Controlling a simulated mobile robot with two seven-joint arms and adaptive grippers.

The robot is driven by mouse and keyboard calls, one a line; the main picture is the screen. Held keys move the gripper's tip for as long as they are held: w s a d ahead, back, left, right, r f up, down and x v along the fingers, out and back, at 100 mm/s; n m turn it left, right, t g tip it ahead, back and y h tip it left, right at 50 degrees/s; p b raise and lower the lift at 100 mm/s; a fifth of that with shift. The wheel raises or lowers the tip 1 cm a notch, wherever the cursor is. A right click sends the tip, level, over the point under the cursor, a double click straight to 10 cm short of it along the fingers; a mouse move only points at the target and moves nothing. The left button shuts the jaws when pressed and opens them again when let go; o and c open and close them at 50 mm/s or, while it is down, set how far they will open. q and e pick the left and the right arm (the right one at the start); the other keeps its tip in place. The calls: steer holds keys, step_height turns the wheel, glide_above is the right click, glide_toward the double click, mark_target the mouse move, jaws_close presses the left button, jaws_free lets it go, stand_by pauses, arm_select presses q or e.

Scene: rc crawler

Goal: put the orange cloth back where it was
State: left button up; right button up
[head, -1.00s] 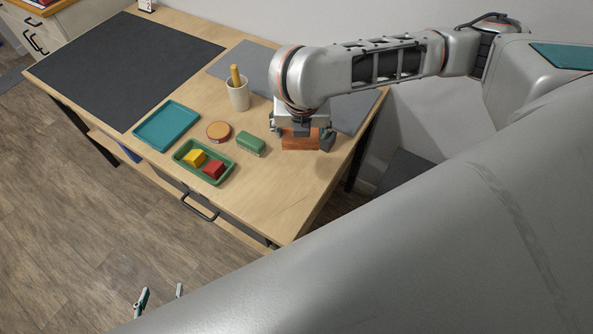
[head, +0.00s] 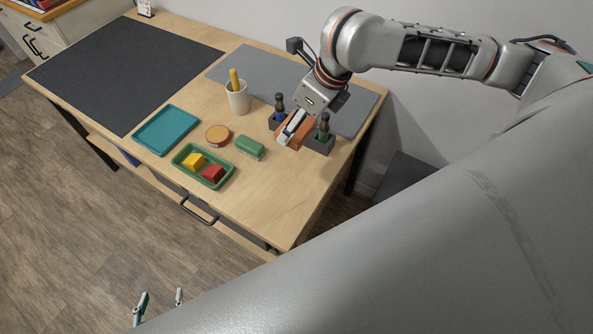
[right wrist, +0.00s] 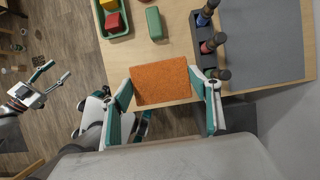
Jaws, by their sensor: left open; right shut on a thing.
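The orange cloth (head: 306,135) is a flat rectangle, held tilted in my right gripper (head: 292,128) near the table's right end. The gripper's white and teal fingers partly cover it in the head view. In the right wrist view, the cloth (right wrist: 160,82) spans between the two fingers, its face toward the camera. It appears raised off the table, but the gap is hard to judge. My left gripper (head: 160,296) is open and empty, low in front of the table, with only its fingertips showing. It also shows in the right wrist view (right wrist: 52,76).
A dark rack of bottles (head: 318,143) stands just behind the cloth. A green block (head: 249,147), round orange-topped tin (head: 218,135), white cup (head: 238,98), green tray with blocks (head: 182,159) and teal tray (head: 166,131) stand left. The table's front right corner is clear.

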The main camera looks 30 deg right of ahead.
step_height(320, 180, down, 14)
steer(key=shift+f, duration=0.2)
step_height(320, 180, down, 4)
steer(key=shift+r, duration=0.1)
steer(key=o, duration=1)
steer(key=shift+o, duration=0.2)
